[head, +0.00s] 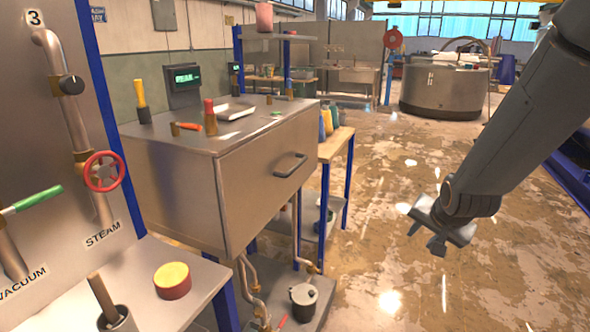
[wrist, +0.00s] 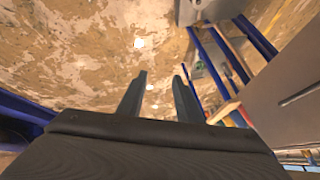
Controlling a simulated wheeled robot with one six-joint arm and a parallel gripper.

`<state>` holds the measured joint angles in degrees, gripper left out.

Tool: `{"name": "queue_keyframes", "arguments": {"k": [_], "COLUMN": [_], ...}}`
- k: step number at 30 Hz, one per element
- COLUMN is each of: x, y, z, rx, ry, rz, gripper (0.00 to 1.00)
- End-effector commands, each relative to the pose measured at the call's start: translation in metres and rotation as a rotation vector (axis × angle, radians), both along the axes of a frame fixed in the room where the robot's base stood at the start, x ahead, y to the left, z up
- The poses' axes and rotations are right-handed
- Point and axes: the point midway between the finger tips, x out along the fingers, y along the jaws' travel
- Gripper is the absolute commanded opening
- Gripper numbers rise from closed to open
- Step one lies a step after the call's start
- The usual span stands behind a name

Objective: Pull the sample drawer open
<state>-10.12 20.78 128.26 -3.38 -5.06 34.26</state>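The sample drawer (head: 262,182) is the large metal front of the steel bench unit, with a dark bar handle (head: 291,165) toward its right side. The front looks flush with the unit. My gripper (head: 424,238) hangs in free air to the right of the drawer, well apart from the handle. In the wrist view my gripper's two fingers (wrist: 158,95) are spread with bare floor between them, so it is open and empty. The drawer front (wrist: 275,75) shows at the right edge of the wrist view, with its handle (wrist: 300,95) beside it.
A valve panel with a red wheel (head: 104,171) and a green lever (head: 38,199) stands at the left. Small tools and a tray (head: 236,112) lie on the unit's top. A blue-legged table (head: 338,143) stands behind it. The floor (head: 385,220) before the drawer is clear.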

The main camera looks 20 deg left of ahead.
Motion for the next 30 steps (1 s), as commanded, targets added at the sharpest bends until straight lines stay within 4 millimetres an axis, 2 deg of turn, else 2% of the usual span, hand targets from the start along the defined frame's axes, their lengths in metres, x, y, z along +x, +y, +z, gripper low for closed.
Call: {"name": "queue_keyframes", "arguments": {"k": [1,3,5,6,10,12,15,18,21,26,30], "x": [0.035,0.078,0.109,0.126,0.163,0.171,0.173,0.169,0.165,0.169,0.182], "y": [0.031,0.074,0.112,0.139,0.225,0.266,0.313,0.343,0.36,0.372,0.383], "z": [-0.006,-0.005,-0.002,0.0,0.006,0.009,0.014,0.018,0.02,0.023,0.027], "rx": [0.076,0.209,0.335,0.428,0.746,0.912,1.118,1.268,1.357,1.4,1.4], "ry": [-0.072,-0.171,-0.246,-0.291,-0.386,-0.407,-0.411,-0.397,-0.382,-0.375,-0.376], "rz": [-0.029,-0.074,-0.1,-0.113,-0.127,-0.12,-0.101,-0.078,-0.063,-0.055,-0.056], "gripper": [0.32,0.32,0.32,0.32,0.32,0.32,0.32,0.32,0.32,0.32,0.32]}}
